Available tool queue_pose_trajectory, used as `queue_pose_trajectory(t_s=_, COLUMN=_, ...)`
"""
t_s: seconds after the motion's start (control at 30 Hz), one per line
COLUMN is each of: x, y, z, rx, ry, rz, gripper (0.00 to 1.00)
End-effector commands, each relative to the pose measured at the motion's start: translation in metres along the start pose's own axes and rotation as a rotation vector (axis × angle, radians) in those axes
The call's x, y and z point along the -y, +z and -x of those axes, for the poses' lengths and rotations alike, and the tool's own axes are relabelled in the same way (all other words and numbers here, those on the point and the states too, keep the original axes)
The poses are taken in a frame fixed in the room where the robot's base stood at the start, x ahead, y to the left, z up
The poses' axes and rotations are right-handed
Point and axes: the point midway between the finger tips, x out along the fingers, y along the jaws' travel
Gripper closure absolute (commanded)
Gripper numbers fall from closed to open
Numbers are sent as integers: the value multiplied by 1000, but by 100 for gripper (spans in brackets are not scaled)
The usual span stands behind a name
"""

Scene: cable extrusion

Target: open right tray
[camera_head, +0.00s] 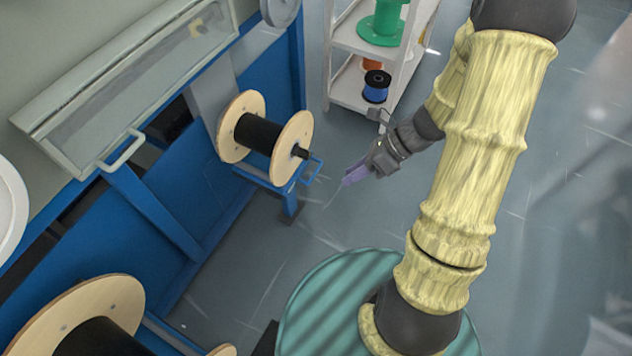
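The right tray appears to be the low blue support (262,178) under a wooden spool (240,127) wound with black cable. A small blue loop handle (314,170) sticks out at its right end, beside the spool's axle tip. My gripper (348,180), with purple fingers, is just right of this handle, with a small gap in the picture between them. The fingers overlap in this view, so I cannot tell whether they are open or shut. No object shows in them.
Blue machine panels (190,190) line the left, under a clear hinged cover (140,75) with a white handle (125,150). Another wooden spool (110,300) is at bottom left. A white shelf (345,45) with spools stands behind my gripper. Grey floor (250,270) is open between.

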Motion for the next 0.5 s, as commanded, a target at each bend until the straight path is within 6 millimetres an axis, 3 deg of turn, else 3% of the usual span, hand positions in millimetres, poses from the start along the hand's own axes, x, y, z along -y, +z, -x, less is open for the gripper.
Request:
queue_pose_trajectory(t_s=0.03, x=17, y=-14, z=-18, rx=40, ry=5, rz=-71, gripper=70)
queue_pose_trajectory(t_s=0.1, x=32, y=-22, z=-30, rx=98, ry=11, rz=-170, gripper=70)
queue_pose_trajectory(t_s=0.5, x=129, y=-70, z=-88, rx=448, ry=84, rz=-711, gripper=70)
